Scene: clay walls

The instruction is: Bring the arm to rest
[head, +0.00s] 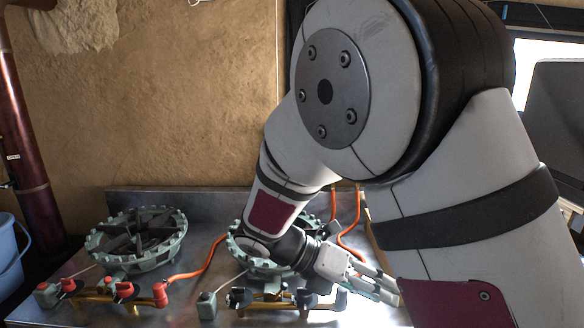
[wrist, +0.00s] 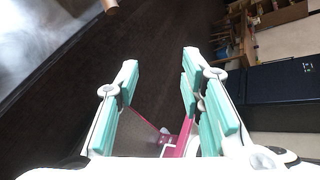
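My gripper (head: 378,284) shows in the head view at the lower middle, past the bend of my arm, over the front of the metal counter (head: 190,300). In the wrist view my gripper (wrist: 160,65) has its two teal-padded fingers spread apart, with nothing between them. Dark floor (wrist: 155,35) shows beyond the fingertips. My large white arm links cover much of the right half of the head view and hide part of the counter.
Two round green burner rings stand on the counter, one at left (head: 138,262) and one partly behind my forearm (head: 240,256). A blue bucket (head: 8,255) stands at far left. A clay wall (head: 200,120) rises behind.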

